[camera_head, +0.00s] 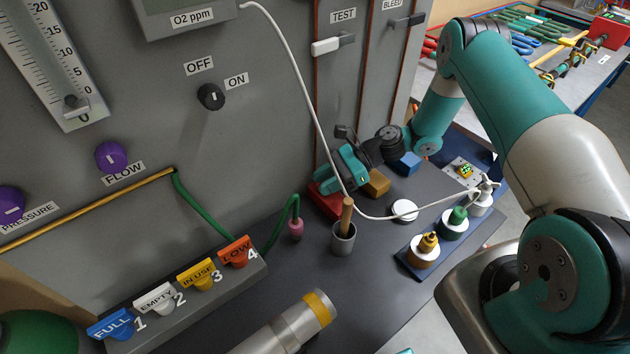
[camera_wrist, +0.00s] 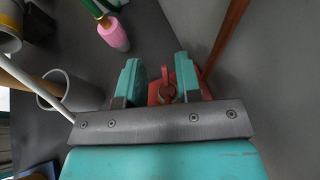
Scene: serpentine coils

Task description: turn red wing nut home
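The red wing nut (camera_wrist: 165,84) shows in the wrist view between the two teal fingers of my gripper (camera_wrist: 158,76), upright beside a small brass-coloured part. A red block (camera_head: 327,201) lies under and beside my gripper (camera_head: 338,180) in the head view, close to the grey panel wall. The fingers stand apart, with a clear gap between the left finger and the nut; whether the right finger touches it I cannot tell. In the head view the wing nut is hidden by my gripper.
A grey cup (camera_head: 343,240) with a wooden handle stands in front of my gripper. A wooden block (camera_head: 376,183) and blue block (camera_head: 409,163) sit to the right. A white hose (camera_head: 302,80) hangs close past my gripper. A pink-ended green hose (camera_head: 296,229) lies left.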

